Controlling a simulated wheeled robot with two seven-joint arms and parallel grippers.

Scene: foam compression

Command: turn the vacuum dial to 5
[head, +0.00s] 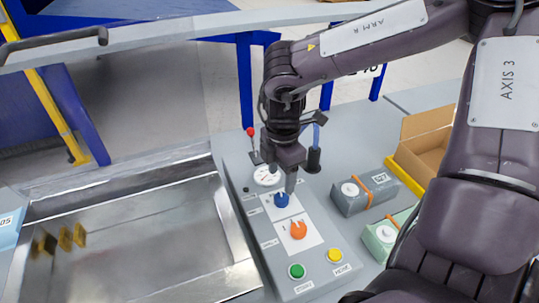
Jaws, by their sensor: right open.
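A blue dial (281,200) sits on a white plate on the grey control panel (266,228). An orange dial (298,229) sits on a second white plate just in front of it. The labels are too small to read, so I cannot tell which is the vacuum dial or what it is set to. My right gripper (282,180) is open and points down just above and behind the blue dial. One finger is close to that dial; I cannot tell whether they touch. My left gripper is out of view.
A white round gauge (267,176) and a red-knobbed lever (251,133) are behind the dials. Green (296,271) and yellow (334,255) buttons are in front. A metal basin (140,262) lies left.

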